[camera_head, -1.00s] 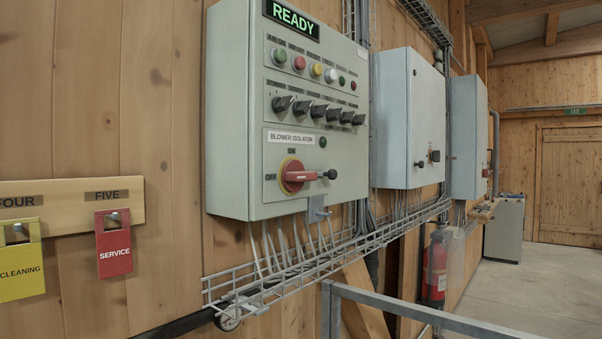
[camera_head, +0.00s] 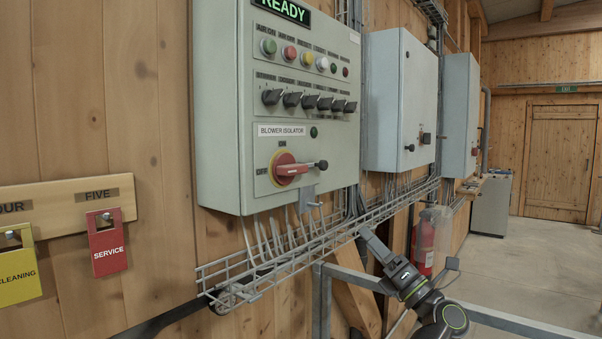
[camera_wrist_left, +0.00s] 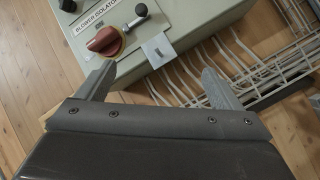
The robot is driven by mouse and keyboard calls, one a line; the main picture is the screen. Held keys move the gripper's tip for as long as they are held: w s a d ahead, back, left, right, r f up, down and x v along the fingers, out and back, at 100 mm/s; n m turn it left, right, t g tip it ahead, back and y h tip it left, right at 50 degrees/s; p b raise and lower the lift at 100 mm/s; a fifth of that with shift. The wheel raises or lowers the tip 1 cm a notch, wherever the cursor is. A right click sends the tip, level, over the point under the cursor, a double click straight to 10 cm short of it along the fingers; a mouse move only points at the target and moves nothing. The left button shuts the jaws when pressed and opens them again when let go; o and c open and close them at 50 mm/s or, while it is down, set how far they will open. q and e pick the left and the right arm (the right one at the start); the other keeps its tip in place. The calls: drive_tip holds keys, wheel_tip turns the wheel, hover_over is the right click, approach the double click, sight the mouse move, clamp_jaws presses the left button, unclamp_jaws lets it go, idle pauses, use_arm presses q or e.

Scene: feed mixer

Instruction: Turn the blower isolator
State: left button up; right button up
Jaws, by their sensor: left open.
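The blower isolator (camera_head: 290,170) is a red rotary handle on a yellow disc, low on the front of the grey control cabinet. Its lever points right and ends in a black knob (camera_head: 321,164). ON is marked above it and OFF to its left. In the left wrist view the isolator (camera_wrist_left: 105,41) is at the upper left, just beyond one finger. My left gripper (camera_head: 368,236) is below and to the right of the cabinet, in front of the wire tray, apart from the handle. In the left wrist view its fingers (camera_wrist_left: 158,80) are spread and empty. My right gripper is not in view.
A metal hasp plate (camera_head: 308,198) hangs at the cabinet's lower edge. A wire cable tray (camera_head: 270,275) runs below it. A grey rail (camera_head: 345,276) stands low in front. Black selector knobs (camera_head: 310,101) sit above the isolator. A red SERVICE tag (camera_head: 108,248) hangs at left.

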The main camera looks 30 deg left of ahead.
use_arm(q)
drive_tip(key=s+d+r+n+g+h, duration=0.1)
drive_tip(key=s+r+n+g, duration=0.1)
drive_tip(key=r+n, duration=0.25)
drive_tip(key=s+d+r+n+g+h, duration=0.1)
drive_tip(key=s+r+n+g, duration=0.2)
drive_tip(key=r, duration=0.3)
drive_tip(key=n+h+p, duration=0.1)
drive_tip(key=n+h, duration=0.2)
drive_tip(key=h, duration=0.1)
approach(299, 168)
drive_tip(key=a+p, duration=0.6)
drive_tip(key=a, duration=0.2)
drive_tip(key=shift+w+a+p, duration=0.2)
drive_tip(key=shift+a+p, duration=0.05)
drive_tip(key=shift+p, duration=0.15)
drive_tip(key=shift+a, duration=0.6)
drive_tip(key=c, duration=1)
